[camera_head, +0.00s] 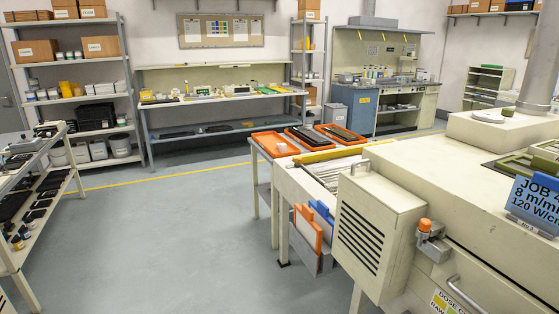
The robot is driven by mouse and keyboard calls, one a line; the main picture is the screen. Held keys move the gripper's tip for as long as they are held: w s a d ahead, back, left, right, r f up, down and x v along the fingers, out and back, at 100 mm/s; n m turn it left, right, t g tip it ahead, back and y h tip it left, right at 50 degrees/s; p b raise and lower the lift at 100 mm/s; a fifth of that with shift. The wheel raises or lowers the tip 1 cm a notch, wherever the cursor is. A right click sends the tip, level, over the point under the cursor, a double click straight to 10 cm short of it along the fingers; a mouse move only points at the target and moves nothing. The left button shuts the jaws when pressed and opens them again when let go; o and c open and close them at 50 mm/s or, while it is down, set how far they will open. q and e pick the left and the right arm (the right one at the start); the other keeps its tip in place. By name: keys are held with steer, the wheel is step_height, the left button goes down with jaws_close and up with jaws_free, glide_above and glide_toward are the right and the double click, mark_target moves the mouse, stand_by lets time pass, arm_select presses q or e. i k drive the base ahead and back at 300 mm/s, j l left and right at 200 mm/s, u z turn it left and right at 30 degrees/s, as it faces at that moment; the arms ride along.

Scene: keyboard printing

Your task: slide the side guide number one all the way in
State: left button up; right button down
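Neither of my grippers is in view. I cannot make out which part is side guide number one. A large cream machine (440,170) fills the right side. At its left end is a slatted bed (335,174) with a yellow bar (330,154) along its far edge. A louvred cream housing (378,230) stands in front of the bed and hides part of it. An orange-topped knob or button (425,225) sits on a small grey box on the machine's near side.
A cart with orange trays (270,143) stands beyond the slatted bed. Orange and blue panels (308,228) sit in a holder below it. A blue job sign (534,203) stands on the machine. A shelf rack (52,190) is at left. The grey floor (190,235) between is clear.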

mark_target(310, 174)
steer(key=i+j+u, duration=0.1)
steer(key=i+u, duration=0.2)
steer(key=i, duration=1.35)
steer(key=i+j+z, duration=0.1)
steer(key=i+z, duration=0.35)
steer(key=i+j+z, duration=0.25)
steer(key=i+z, duration=0.2)
